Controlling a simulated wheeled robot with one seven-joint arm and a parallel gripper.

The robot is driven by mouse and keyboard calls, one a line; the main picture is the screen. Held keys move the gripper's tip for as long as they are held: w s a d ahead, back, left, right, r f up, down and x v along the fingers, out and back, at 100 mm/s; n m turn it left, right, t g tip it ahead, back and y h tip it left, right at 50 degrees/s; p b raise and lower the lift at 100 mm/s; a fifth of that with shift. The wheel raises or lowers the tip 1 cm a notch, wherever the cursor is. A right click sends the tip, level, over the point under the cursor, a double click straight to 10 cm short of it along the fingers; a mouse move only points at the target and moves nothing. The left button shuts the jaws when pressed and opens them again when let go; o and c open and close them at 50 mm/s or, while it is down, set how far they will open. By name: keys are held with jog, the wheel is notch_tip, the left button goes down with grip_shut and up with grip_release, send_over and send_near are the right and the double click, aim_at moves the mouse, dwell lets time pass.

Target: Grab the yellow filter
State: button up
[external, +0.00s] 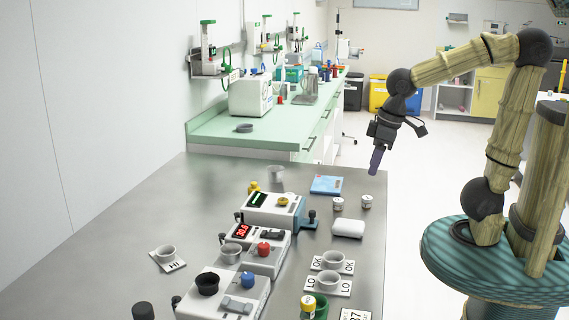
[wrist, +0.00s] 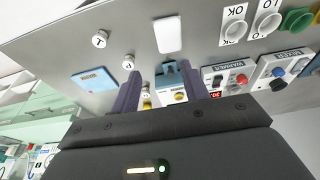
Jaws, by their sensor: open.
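A small yellow object (external: 254,187) stands on the steel table behind the rear white device; I cannot tell for sure that it is the filter. It also shows in the wrist view as a yellow piece (wrist: 147,104), partly hidden by a finger. A yellow round knob-like piece (external: 282,201) sits on top of the rear device (external: 270,212); it shows between my fingers in the wrist view (wrist: 180,97).
Two more white devices (external: 262,252) stand in a row toward the front. Small white jars (external: 338,204), a blue scale-like pad (external: 326,185) and a white block (external: 347,229) lie right of the rear device. The table's left side is mostly clear.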

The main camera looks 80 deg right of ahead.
jog(key=w+d+f+m+t+y+p, duration=0.15)
jog(key=w+f+m, duration=0.25)
jog(key=w+m, duration=0.4)
jog(key=w+d+f+m+t+y+p, duration=0.1)
jog(key=w+d+f+m+t+p, duration=0.15)
jog(key=w+f+m, duration=0.45)
jog(key=w+d+r+m+t+h+p, duration=0.1)
jog(key=w+d+r+m+t+p, duration=0.25)
jog(key=m, duration=0.65)
jog(key=w+d+r+m+t+h+p, duration=0.1)
jog(key=w+d+r+m+t, duration=0.25)
jog(key=d+r+m, duration=0.5)
jog(key=m, duration=0.2)
send_near(254, 189)
jog(key=shift+n+y, duration=0.25)
jog(key=s+r, duration=0.1)
jog(key=s, duration=0.1)
jog(key=s+d+r, duration=0.1)
jog(key=s+r, duration=0.1)
jog(key=shift+s+d+r, duration=0.15)
jog(key=shift+s+r, duration=0.15)
jog(key=shift+s, duration=0.1)
jog(key=shift+w, duration=0.1)
jog(key=x, duration=1.2)
jog(key=shift+f+p, duration=0.15)
jog(key=shift+p, duration=0.25)
